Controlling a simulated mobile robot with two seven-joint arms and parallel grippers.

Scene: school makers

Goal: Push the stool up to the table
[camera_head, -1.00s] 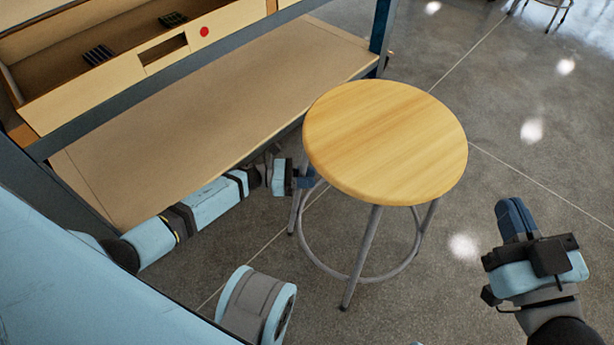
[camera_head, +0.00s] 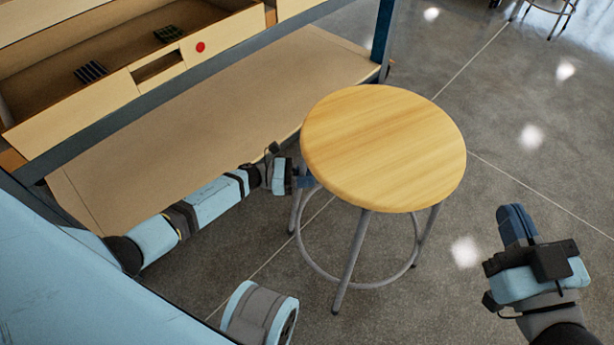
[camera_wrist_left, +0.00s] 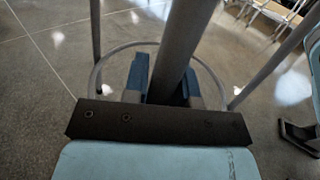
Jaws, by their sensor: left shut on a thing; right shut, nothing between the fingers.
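The stool (camera_head: 385,145) has a round light-wood seat and grey metal legs joined by a ring. It stands upright on the floor, just right of the table (camera_head: 215,125), a workbench with a blue frame and a lower shelf. My left gripper (camera_head: 304,178) reaches in under the seat's left edge and is shut on a stool leg. In the left wrist view the grey leg (camera_wrist_left: 182,45) runs between the blue fingers. My right gripper (camera_head: 516,224) is shut and empty, off to the right of the stool. The seat hides parts of the legs.
The table's upper part has open wooden bins (camera_head: 120,80) with a red dot on the front. Grey floor (camera_head: 540,130) is clear to the right of and behind the stool. Another stool (camera_head: 549,10) stands far off at the top right.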

